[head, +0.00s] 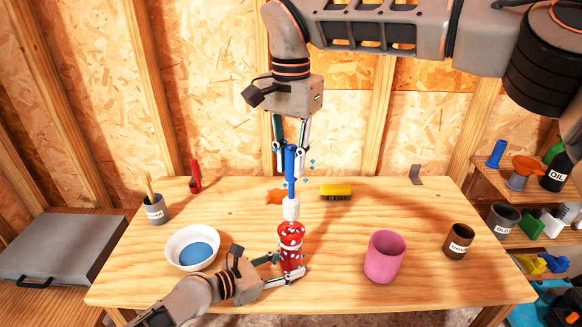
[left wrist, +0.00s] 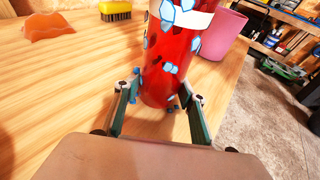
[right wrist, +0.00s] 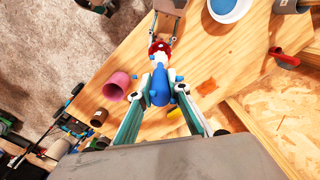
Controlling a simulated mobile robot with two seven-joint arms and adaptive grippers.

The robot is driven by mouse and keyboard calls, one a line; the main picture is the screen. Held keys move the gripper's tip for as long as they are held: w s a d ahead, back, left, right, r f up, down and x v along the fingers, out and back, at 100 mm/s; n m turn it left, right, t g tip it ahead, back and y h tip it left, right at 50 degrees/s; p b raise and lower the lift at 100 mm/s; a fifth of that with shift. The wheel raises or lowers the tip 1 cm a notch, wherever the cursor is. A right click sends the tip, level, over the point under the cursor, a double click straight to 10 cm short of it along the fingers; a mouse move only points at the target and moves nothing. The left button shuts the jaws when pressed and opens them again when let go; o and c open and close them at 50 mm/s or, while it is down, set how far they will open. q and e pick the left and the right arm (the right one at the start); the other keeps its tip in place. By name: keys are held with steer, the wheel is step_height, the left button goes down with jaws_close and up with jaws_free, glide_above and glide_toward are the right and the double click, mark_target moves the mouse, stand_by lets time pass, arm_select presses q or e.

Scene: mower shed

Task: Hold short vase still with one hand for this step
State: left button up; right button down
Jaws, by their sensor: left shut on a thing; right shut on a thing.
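The short vase, red with white and pale-blue patches (head: 291,237), stands upright near the table's front edge. My left gripper (head: 288,271) is shut on its lower part, one finger on each side. The vase also shows between the fingers in the left wrist view (left wrist: 165,80). My right gripper (head: 291,147) is above, shut on the blue handle (head: 291,165) of a brush-like tool with a white head (head: 291,208). The head points down just above or at the vase's mouth; I cannot tell whether it touches.
A pink cup (head: 385,258) stands right of the vase, and a white bowl with blue contents (head: 193,248) left. Behind are a yellow brush (head: 336,191) and an orange piece (head: 275,197). A brown pot (head: 458,243) is at the right. The table between the vase and cup is clear.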

stand_by(0.4)
arm_select(q)
steer(key=o, duration=1)
steer(key=v, duration=1.2)
steer(key=shift+r, duration=0.1)
steer(key=shift+s, duration=0.1)
